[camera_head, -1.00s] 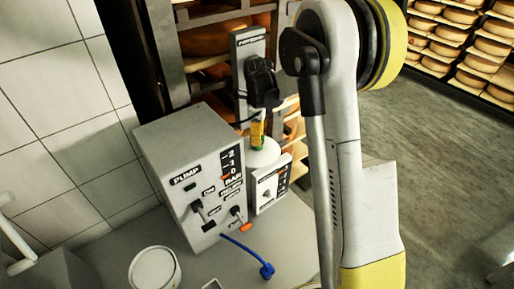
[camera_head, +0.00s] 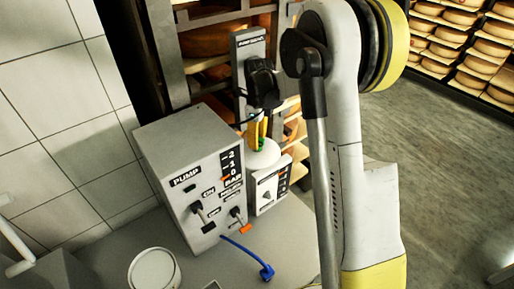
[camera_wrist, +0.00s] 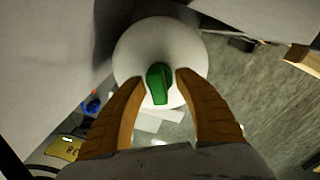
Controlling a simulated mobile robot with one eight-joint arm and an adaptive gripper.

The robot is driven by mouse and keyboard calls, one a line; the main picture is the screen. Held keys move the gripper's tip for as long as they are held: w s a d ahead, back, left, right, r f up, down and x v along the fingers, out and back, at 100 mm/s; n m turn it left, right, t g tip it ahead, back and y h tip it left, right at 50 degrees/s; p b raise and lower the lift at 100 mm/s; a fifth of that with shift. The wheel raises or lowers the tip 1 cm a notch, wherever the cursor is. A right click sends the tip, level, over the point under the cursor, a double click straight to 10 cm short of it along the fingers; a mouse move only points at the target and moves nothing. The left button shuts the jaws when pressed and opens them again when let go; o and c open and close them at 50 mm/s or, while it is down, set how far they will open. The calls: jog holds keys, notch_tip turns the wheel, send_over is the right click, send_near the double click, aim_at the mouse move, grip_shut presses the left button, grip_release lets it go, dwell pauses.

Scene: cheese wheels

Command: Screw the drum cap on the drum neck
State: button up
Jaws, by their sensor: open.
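The white drum (camera_head: 265,158) stands behind the pump box, partly hidden by the box and the panel in front of it. In the wrist view the drum (camera_wrist: 133,52) is seen from above, with the green drum cap (camera_wrist: 159,83) at its top. In the head view a little of the green cap (camera_head: 260,144) shows just under my fingers. My gripper (camera_wrist: 160,76) is open, with one orange-brown finger on each side of the cap and a gap to each. The cap covers the neck, and I cannot tell how tightly it is seated.
The grey pump box (camera_head: 190,170) with levers and a blue hose (camera_head: 245,254) stands close left of the drum. A small white panel (camera_head: 268,190) is in front of the drum. A round white container (camera_head: 153,270) is at the front. Cheese shelves (camera_head: 215,45) stand behind.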

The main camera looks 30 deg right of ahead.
notch_tip(320, 180, up, 12)
dwell(0.4)
jog(key=shift+o, duration=0.2)
